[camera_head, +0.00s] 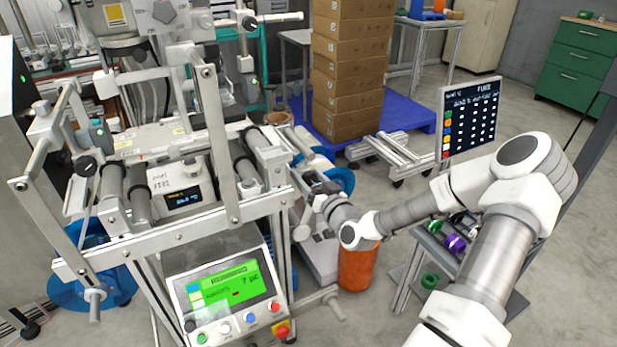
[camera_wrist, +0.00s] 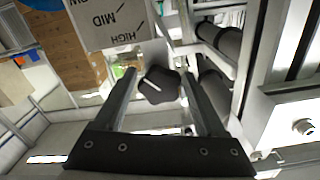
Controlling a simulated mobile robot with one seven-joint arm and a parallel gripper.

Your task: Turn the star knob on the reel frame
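The star knob (camera_wrist: 160,86) is dark with a white pointer line and shows in the middle of the wrist view. It lies between the fingertips of my gripper (camera_wrist: 159,74). The fingers are apart, one on each side of the knob, with narrow gaps showing. A grey label plate (camera_wrist: 112,22) reading MID and HIGH is beside the knob. In the head view, my gripper (camera_head: 312,193) is at the right side of the reel frame (camera_head: 222,150). The knob cannot be made out there.
Dark rollers (camera_wrist: 218,40) and metal rails are close on the right in the wrist view. In the head view, a control box with a green screen (camera_head: 232,288) is at the frame's front. An orange bin (camera_head: 358,268) stands below my forearm. Stacked cartons (camera_head: 350,70) stand behind.

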